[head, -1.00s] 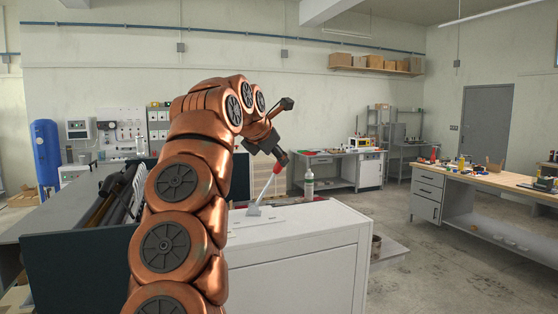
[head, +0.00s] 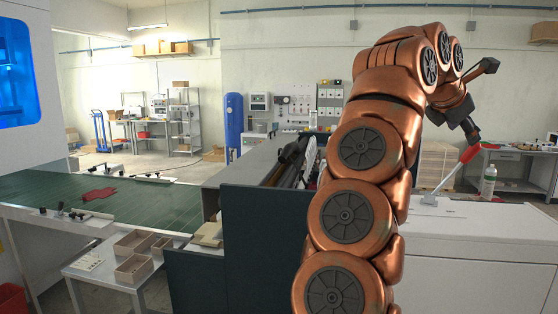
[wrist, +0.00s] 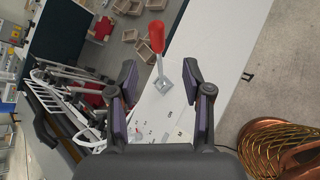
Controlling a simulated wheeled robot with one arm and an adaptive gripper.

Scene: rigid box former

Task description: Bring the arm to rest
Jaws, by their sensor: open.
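My copper arm rises through the right half of the head view. My gripper (wrist: 164,88) shows in the wrist view with its two fingers spread wide and nothing between them. A lever with a red handle (wrist: 156,36) and a square metal base stands on the white cabinet top, just beyond the fingertips in that view. In the head view the lever's red handle (head: 470,153) is close below my gripper (head: 472,136); whether they touch I cannot tell.
A white bottle (head: 488,183) stands on the white cabinet (head: 470,222) near the lever. A dark panel (head: 265,250) stands left of my arm. A green conveyor bed (head: 150,215) and a small table with cardboard trays (head: 134,268) lie farther left.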

